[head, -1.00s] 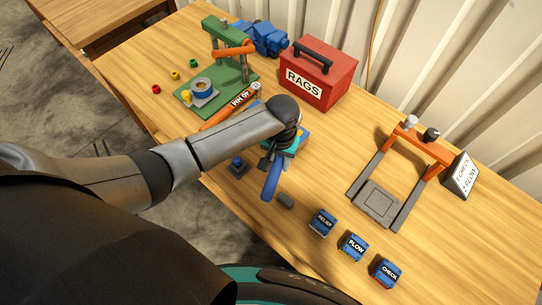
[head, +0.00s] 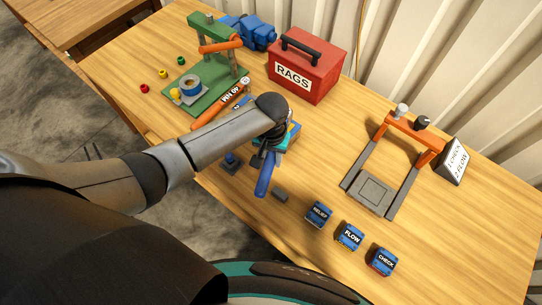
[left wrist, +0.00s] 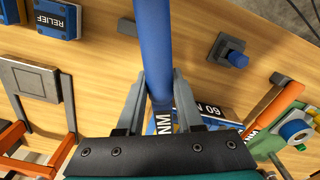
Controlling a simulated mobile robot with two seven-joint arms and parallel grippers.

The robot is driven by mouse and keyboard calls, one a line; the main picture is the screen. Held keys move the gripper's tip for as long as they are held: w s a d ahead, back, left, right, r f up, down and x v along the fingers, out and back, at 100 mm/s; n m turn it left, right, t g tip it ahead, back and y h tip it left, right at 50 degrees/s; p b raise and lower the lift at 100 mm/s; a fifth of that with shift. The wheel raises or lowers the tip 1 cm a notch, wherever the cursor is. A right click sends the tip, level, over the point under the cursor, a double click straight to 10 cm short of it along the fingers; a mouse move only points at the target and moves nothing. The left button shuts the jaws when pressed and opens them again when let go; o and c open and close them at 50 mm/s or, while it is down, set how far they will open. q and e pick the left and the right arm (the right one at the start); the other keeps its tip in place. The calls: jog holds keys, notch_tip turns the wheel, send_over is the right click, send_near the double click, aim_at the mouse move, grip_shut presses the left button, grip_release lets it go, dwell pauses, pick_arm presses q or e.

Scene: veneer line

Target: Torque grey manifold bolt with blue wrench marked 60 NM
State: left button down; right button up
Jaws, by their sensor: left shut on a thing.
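My left gripper (left wrist: 160,88) is shut on a blue wrench (left wrist: 153,35), which also shows in the head view (head: 266,177). Its label is partly covered; only "NM" shows. A blue piece with a label reading "60 N" (left wrist: 208,110) lies behind the fingers, partly hidden. An orange wrench (head: 212,112) lies beside the green stand (head: 215,95); its number is hard to read. On the stand sits a grey block with a blue ring (head: 188,92), perhaps the grey manifold; I cannot make out its bolt. My right gripper is out of view.
A dark block with a blue knob (head: 230,162) stands near the front edge. Blue boxes marked RELIEF (head: 319,214), FLOW (head: 349,238) and CHECK (head: 382,262) line the front. A red RAGS box (head: 307,68) and an orange-barred frame (head: 410,135) stand behind; the table between is clear.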

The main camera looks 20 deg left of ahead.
pick_arm(q)
jog(key=shift+f+b, duration=0.4)
jog(key=shift+f, duration=0.2)
jog(key=shift+a, duration=0.1)
jog(key=a+m, duration=0.2)
jog(key=w+a+m+p, duration=0.1)
jog(key=a+m, duration=0.1)
jog(key=a, duration=0.1)
dwell(1.8)
